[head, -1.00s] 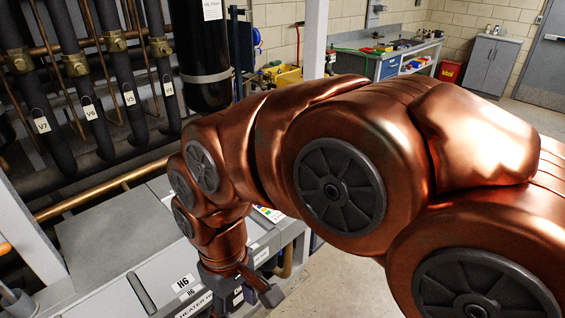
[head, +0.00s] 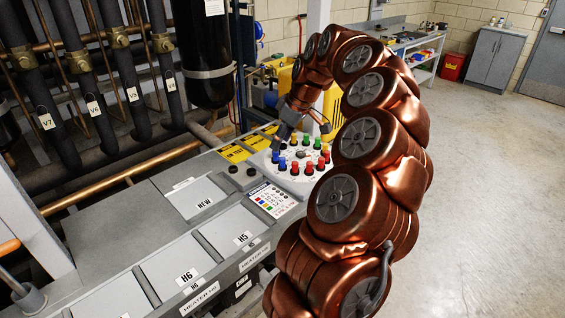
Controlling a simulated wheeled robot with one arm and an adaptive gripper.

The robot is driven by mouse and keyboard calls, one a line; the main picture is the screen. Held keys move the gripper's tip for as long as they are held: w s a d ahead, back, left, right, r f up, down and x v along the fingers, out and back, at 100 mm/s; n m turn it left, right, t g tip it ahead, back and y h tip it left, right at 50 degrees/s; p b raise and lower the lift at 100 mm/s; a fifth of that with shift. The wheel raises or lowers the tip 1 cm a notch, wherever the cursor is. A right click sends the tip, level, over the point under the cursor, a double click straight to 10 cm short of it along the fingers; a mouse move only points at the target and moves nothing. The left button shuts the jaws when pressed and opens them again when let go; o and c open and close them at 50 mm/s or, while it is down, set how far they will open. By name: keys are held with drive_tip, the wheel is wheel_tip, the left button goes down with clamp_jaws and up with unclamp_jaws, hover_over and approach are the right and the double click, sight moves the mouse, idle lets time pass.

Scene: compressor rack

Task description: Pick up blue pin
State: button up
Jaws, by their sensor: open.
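A round white pin board (head: 300,157) carries several upright pins in blue, red, green and yellow. Blue pins (head: 282,163) stand at its left front edge, and another blue pin (head: 275,157) stands just left of them. My gripper (head: 280,141) is at the far left side of the board, tilted downward, just above and behind the blue pins. It is small in view and looks empty. I cannot tell whether it touches a pin.
A colour legend card (head: 272,199) lies in front of the board. Grey panels marked NEW (head: 197,196), H5 and H6 fill the console top. Black pipes with tags and a black cylinder (head: 203,60) stand behind. Open floor (head: 480,200) lies to the right.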

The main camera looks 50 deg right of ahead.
sight(282, 157)
drive_tip(key=shift+w+d+f+p, duration=0.4)
drive_tip(key=shift+f+p, duration=0.2)
drive_tip(key=shift+f, duration=0.75)
drive_tip(key=shift+w+d+f+p, duration=0.25)
drive_tip(key=shift+d+f+p, duration=0.3)
drive_tip(key=shift+f, duration=0.75)
drive_tip(key=shift+w+d+f+p, duration=0.35)
drive_tip(key=shift+f+p, duration=0.35)
drive_tip(key=shift+f, duration=0.65)
drive_tip(key=c, duration=0.9)
drive_tip(key=shift+c, duration=0.2)
drive_tip(key=shift+r, duration=0.15)
drive_tip(key=shift+r+b, duration=1)
drive_tip(key=shift+r, duration=0.45)
drive_tip(key=shift+s+r, duration=0.1)
drive_tip(key=shift+s, duration=0.1)
drive_tip(key=s+a+b, duration=0.2)
drive_tip(key=s+b, duration=0.1)
drive_tip(key=s, duration=0.4)
drive_tip(key=s+a+r+b, duration=0.1)
drive_tip(key=s+a+b, duration=0.2)
drive_tip(key=s, duration=0.4)
drive_tip(key=shift+s+a+r, duration=0.25)
drive_tip(key=shift+s+r, duration=0.05)
drive_tip(key=shift+s, duration=0.05)
